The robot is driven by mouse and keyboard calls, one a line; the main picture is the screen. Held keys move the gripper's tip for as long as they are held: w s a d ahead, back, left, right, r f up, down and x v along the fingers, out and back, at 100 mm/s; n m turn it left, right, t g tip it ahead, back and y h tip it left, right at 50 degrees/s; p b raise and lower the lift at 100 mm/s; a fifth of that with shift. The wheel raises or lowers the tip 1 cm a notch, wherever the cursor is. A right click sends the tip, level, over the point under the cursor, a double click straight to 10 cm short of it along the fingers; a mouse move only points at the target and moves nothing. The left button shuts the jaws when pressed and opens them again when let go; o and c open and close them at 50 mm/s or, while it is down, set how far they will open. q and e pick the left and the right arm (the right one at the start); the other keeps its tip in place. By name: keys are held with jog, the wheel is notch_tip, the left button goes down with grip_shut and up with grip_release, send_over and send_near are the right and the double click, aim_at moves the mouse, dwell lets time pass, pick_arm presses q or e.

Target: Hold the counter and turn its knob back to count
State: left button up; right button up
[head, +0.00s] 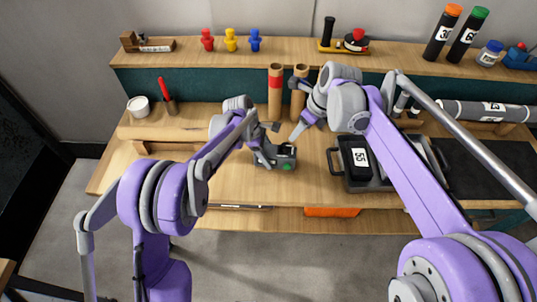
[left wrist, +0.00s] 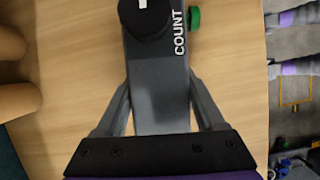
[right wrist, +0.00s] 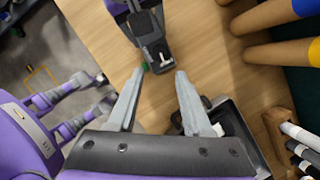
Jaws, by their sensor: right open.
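The counter (head: 283,163) is a dark grey box on the wooden bench, with a green part on its side. In the left wrist view its body (left wrist: 160,100) reads COUNT, with a round black knob (left wrist: 148,18) bearing a white mark and the green part (left wrist: 193,20) beside it. My left gripper (head: 264,152) has its fingers against both sides of the counter. My right gripper (head: 302,126) is open and empty, behind and right of the counter. In the right wrist view the counter (right wrist: 157,52) lies beyond the open fingertips (right wrist: 158,75).
A grey tray with a black item marked 55 (head: 360,158) stands right of the counter. Upright cardboard tubes (head: 275,95) stand behind it. A white cup (head: 138,106) and a red-handled tool (head: 166,95) are at left. The bench front is fairly clear.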

pick_arm(q)
grip_shut()
pick_arm(e)
jog(key=shift+o, duration=1.8)
jog(key=shift+n, duration=0.3)
jog(key=n+g, duration=0.3)
jog(key=n, duration=2.7)
send_near(286, 145)
notch_tip(286, 145, up, 2)
jog(key=w, duration=0.2)
jog(key=d+n+g, duration=0.1)
jog(key=n+g, duration=0.1)
jog(key=n, duration=1.8)
jog(key=x, duration=1.1)
